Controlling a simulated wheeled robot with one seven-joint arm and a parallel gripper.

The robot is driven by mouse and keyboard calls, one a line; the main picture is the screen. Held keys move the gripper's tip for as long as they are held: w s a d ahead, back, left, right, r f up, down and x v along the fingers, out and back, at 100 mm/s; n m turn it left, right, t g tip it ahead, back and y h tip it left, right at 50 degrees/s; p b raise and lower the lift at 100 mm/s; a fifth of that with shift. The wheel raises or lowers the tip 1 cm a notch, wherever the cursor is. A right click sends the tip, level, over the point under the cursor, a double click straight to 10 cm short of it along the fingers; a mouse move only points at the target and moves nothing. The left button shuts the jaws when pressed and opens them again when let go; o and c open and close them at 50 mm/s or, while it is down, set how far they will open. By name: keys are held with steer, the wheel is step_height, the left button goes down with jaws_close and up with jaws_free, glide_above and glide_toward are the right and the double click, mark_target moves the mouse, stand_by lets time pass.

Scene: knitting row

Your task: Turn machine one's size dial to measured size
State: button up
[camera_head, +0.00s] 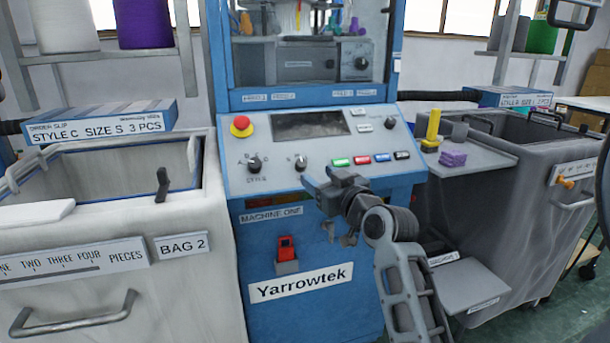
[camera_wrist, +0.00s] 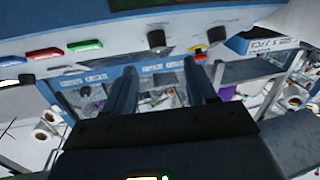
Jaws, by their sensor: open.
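Machine one (camera_head: 270,215) is a blue cabinet with a sloped pale control panel. Its size dial (camera_head: 300,163) is a small dark knob right of the larger style dial (camera_head: 254,164); its setting is too small to read. My gripper (camera_head: 318,178) is open and empty, just below and right of the size dial, apart from it. In the wrist view the open fingers (camera_wrist: 160,75) point toward the panel, with the size dial (camera_wrist: 157,39) beyond the gap between them and the style dial (camera_wrist: 216,36) to its right.
A red emergency button (camera_head: 241,126), a dark screen (camera_head: 310,126) and several coloured buttons (camera_head: 362,160) share the panel. An order slip box (camera_head: 100,125) reads style C, size S, 3 pcs. Bag 2's bin (camera_head: 110,270) stands left. A side shelf (camera_head: 485,160) carries yellow and purple pieces.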

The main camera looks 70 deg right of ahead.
mark_target(303, 163)
steer(key=shift+p+x, duration=0.4)
steer(key=shift+x, duration=3.55)
steer(key=shift+s+d+r, duration=0.1)
steer(key=shift+d, duration=0.05)
steer(key=shift+c, duration=0.4)
jaws_close()
